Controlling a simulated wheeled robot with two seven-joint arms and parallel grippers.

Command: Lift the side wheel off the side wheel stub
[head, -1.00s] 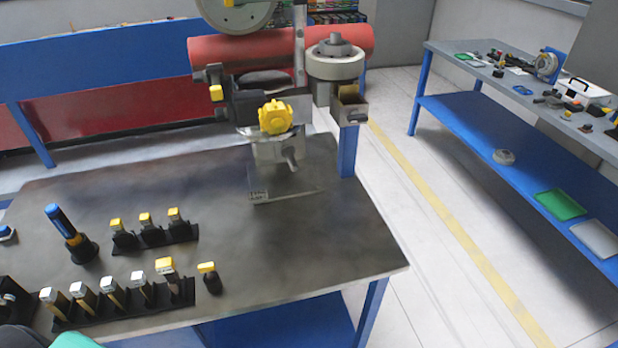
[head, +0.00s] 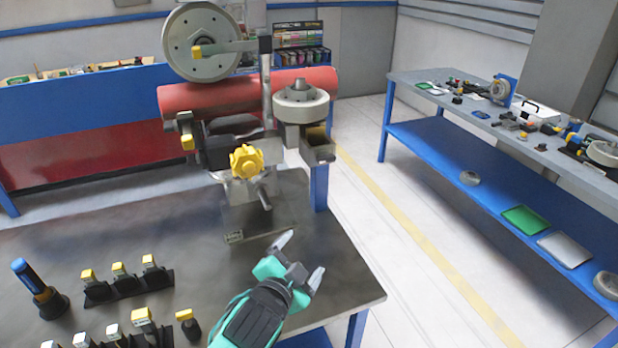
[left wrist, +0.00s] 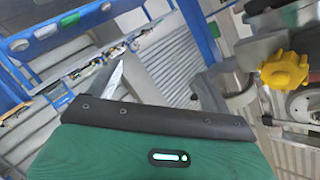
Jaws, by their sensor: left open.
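The side wheel (head: 301,103) is a light grey, flat-lying wheel with a darker raised hub, right of the red tube in the head view. It sits on the fixture, and the side wheel stub under it is mostly hidden. My left gripper (head: 299,260) is open and empty above the bench's right part. It is well below and in front of the wheel in the picture, not touching it. In the left wrist view its fingers (left wrist: 160,82) are apart with nothing between them. My right gripper is in neither view.
A yellow star knob (head: 246,161) sticks out below left of the wheel. A large upright wheel (head: 201,43) and the red tube (head: 220,97) stand left of it. Yellow-topped tools (head: 120,277) fill the bench's front left. A blue-framed shelf table (head: 450,160) stands at right.

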